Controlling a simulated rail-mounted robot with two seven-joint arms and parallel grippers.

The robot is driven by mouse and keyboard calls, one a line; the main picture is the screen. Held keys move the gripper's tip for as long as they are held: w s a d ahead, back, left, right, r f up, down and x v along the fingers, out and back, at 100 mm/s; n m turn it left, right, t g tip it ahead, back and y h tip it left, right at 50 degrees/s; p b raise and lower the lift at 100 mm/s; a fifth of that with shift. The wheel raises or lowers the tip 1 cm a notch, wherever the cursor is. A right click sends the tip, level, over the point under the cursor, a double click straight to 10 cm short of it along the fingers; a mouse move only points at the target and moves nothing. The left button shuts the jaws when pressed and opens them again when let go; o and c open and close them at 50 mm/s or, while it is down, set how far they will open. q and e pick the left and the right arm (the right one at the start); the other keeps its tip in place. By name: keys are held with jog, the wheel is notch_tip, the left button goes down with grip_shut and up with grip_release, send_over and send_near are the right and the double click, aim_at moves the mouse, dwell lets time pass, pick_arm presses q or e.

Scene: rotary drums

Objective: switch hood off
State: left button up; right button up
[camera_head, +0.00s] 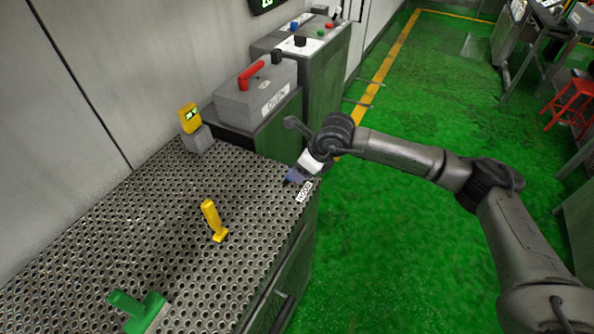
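A small white label that seems to read HOOD (304,191) sits at the right edge of the perforated metal worktop (150,215). My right arm comes in from the right, and its gripper (293,178) points down at the worktop just beside the label. The hood switch itself cannot be made out; a small dark bluish part shows at the gripper's tip, and I cannot tell whether it belongs to the switch or the gripper. The fingers are too small and hidden to tell open from shut. My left gripper is not in view.
A grey box with a red handle (251,75) stands behind the worktop, next to a yellow display (189,118). A yellow tool (213,221) and a green-handled scraper (138,309) are on the worktop. Green floor (390,240) lies open to the right.

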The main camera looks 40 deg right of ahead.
jog(key=p+v, duration=0.1)
jog(key=v, duration=0.8)
jog(key=shift+r, duration=0.25)
jog(key=shift+s, duration=0.1)
